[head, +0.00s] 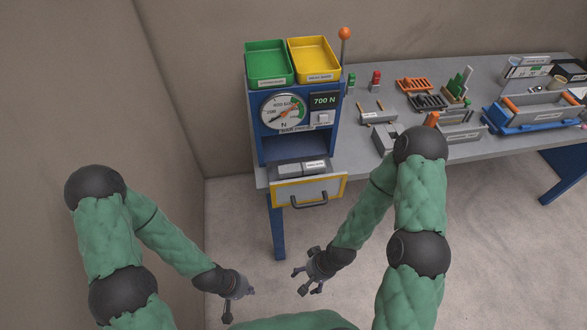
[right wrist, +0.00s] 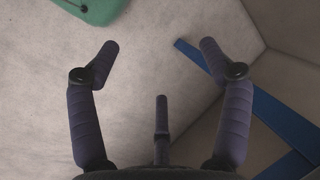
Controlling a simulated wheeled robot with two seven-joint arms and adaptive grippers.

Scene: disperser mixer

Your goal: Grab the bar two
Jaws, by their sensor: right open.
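Grey metal bars (head: 289,170) lie side by side in the open drawer of the blue test machine (head: 297,121). One carries a small white label (head: 315,164), too small to read, so I cannot tell which one is bar two. My left gripper (head: 239,303) hangs empty with its fingers spread, low in front of the bench and left of the drawer. My right gripper (head: 306,281) is open and empty, below the drawer. In the right wrist view my right gripper (right wrist: 160,62) has its fingers wide apart over bare floor.
The drawer front (head: 309,190), yellow-edged with a dark handle, juts out past the bench edge. Green (head: 268,78) and yellow (head: 316,74) trays top the machine. Racks and tools crowd the grey bench (head: 372,155) to the right. A blue leg (head: 277,226) stands below; floor before it is clear.

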